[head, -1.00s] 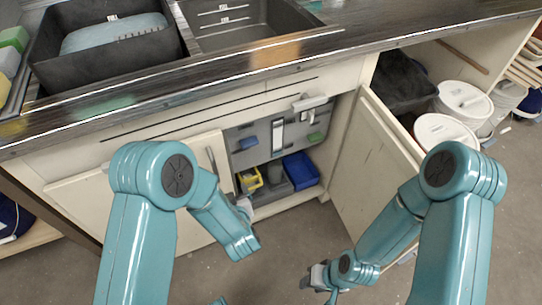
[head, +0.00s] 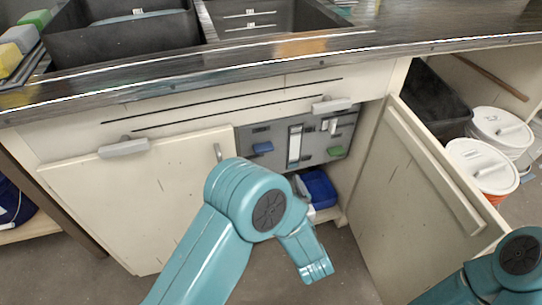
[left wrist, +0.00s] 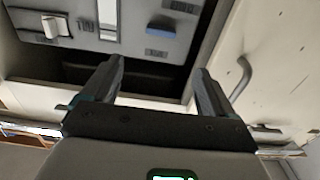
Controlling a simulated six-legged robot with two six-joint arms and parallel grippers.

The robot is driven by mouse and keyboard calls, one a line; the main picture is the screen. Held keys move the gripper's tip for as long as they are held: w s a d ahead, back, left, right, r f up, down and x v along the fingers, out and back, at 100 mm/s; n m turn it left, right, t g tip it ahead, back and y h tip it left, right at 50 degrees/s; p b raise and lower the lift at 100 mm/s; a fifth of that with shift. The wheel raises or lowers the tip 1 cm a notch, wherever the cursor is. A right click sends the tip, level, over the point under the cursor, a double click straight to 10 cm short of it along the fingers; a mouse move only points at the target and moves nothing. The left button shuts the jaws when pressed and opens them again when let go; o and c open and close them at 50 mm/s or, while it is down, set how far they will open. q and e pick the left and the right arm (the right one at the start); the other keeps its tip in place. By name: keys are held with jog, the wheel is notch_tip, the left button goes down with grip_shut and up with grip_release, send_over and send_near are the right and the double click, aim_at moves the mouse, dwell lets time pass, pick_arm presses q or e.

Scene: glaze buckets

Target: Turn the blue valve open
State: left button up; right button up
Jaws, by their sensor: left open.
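The blue valve (head: 262,148) is a short blue handle on the left part of a grey panel (head: 290,163) inside the open sink cabinet. It lies about level and also shows at the top of the left wrist view (left wrist: 160,26). My left gripper (left wrist: 158,68) is open and empty. Its fingers point toward the panel, with the blue valve beyond the gap between the tips and not touched. In the head view my left arm crosses the cabinet front and its gripper cannot be made out. My right gripper is out of view.
A green handle (head: 336,151) and a white lever (head: 331,125) are on the same panel. The right cabinet door (head: 385,205) stands open; the left door (head: 165,195) is shut. A blue bin (head: 319,188) sits below the panel. White-lidded buckets (head: 483,165) stand at the right.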

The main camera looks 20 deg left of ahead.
aim_at(265, 150)
pick_arm(q)
jog(key=b+x, duration=0.2)
jog(key=x, duration=1.1)
jog(key=shift+w+a+b, duration=0.15)
jog(key=shift+a+b, duration=0.1)
jog(key=shift+b, duration=0.05)
jog(key=shift+c, duration=0.3)
jog(key=c, duration=1)
